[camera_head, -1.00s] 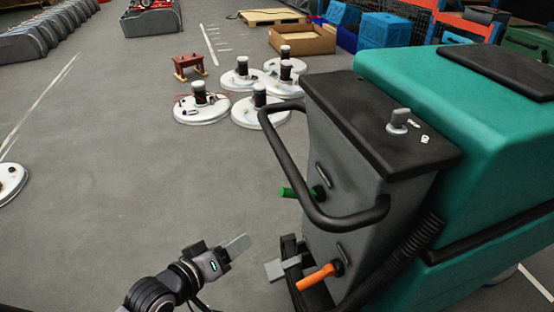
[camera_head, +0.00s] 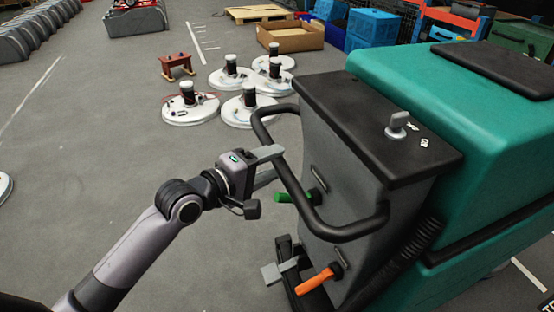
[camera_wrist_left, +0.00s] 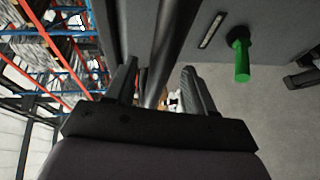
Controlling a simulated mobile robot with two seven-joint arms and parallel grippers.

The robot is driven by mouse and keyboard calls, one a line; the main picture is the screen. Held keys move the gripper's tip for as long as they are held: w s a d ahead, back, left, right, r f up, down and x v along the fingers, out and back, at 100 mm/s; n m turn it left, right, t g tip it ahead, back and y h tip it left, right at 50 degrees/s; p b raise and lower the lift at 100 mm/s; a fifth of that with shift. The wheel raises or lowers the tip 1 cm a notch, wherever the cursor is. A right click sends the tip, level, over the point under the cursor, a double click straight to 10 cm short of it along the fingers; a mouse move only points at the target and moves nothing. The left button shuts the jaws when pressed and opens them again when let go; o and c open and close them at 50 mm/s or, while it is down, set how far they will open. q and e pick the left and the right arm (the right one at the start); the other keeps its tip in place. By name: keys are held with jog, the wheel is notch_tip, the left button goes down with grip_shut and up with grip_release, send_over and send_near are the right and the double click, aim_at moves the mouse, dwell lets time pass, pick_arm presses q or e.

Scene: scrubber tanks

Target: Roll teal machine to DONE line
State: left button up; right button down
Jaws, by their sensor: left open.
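The teal machine (camera_head: 450,110) stands at the right in the head view, with a dark grey rear panel and a black loop handle (camera_head: 300,192). A green lever (camera_head: 290,196) and an orange lever (camera_head: 318,281) stick out of the panel. My left gripper (camera_head: 272,165) is open at the left side of the handle. In the left wrist view the black handle bar (camera_wrist_left: 172,55) runs between the open fingers (camera_wrist_left: 157,85), and the green lever also shows (camera_wrist_left: 241,62). I cannot tell whether the fingers touch the bar. My right gripper is not in view. I cannot make out a DONE line.
Several round white scrubber heads (camera_head: 190,108) lie on the floor beyond the handle, with a small red-brown stool (camera_head: 177,67) behind them. A cardboard box (camera_head: 290,37) and blue crates (camera_head: 372,27) stand at the back.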

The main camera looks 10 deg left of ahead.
pick_arm(q)
jog(key=shift+x, duration=1.25)
jog(key=shift+c, duration=0.4)
grip_shut()
